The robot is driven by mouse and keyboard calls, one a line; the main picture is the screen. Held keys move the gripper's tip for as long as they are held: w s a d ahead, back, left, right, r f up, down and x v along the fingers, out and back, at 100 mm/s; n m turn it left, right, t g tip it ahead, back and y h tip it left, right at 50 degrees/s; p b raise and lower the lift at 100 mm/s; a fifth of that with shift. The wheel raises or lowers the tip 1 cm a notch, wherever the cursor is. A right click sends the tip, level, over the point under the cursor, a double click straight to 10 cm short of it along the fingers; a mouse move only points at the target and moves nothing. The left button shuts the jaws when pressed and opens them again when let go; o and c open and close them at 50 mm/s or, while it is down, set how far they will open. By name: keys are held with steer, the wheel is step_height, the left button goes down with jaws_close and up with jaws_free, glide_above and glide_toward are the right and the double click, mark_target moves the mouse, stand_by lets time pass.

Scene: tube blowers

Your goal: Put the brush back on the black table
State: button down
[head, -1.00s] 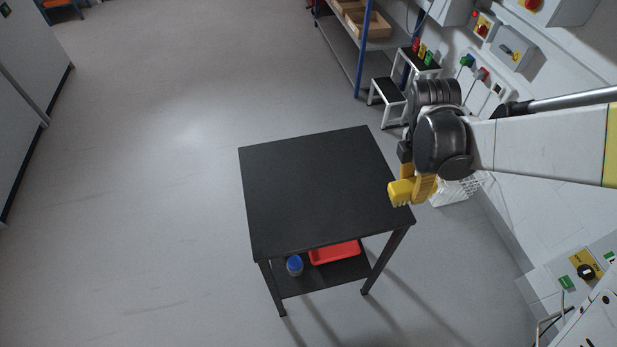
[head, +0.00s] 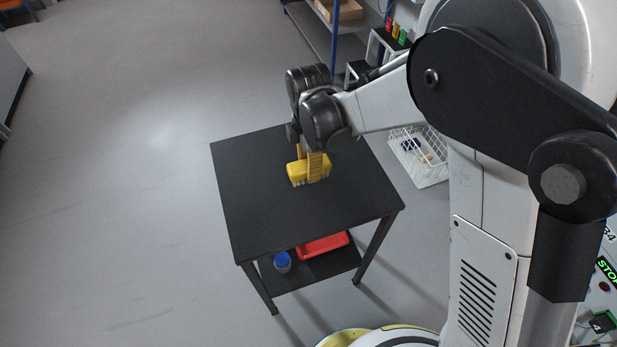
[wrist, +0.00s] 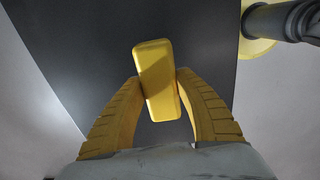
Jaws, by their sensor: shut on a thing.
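The brush is a yellow block (head: 296,173) with short pale bristles along its lower edge. My gripper (head: 312,166) has yellow fingers and is shut on the brush. In the wrist view the brush (wrist: 158,80) sits tilted a little between the two ridged fingertips (wrist: 160,88). The black table (head: 250,205) is under the brush, which shows over the middle to right part of its top. I cannot tell whether the bristles touch the top. The bristles are hidden in the wrist view.
The table top is otherwise bare. Its lower shelf holds a red tray (head: 323,245) and a blue-lidded jar (head: 282,262). A white wire basket (head: 420,158) stands on the floor right of the table. A shelf rack (head: 333,40) stands at the back.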

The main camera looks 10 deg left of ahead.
steer(key=shift+f+b, duration=0.9)
steer(key=shift+f, duration=1.1)
steer(key=shift+f, duration=0.2)
steer(key=c, duration=0.9)
jaws_free()
steer(key=shift+c, duration=0.2)
steer(key=shift+r, duration=0.1)
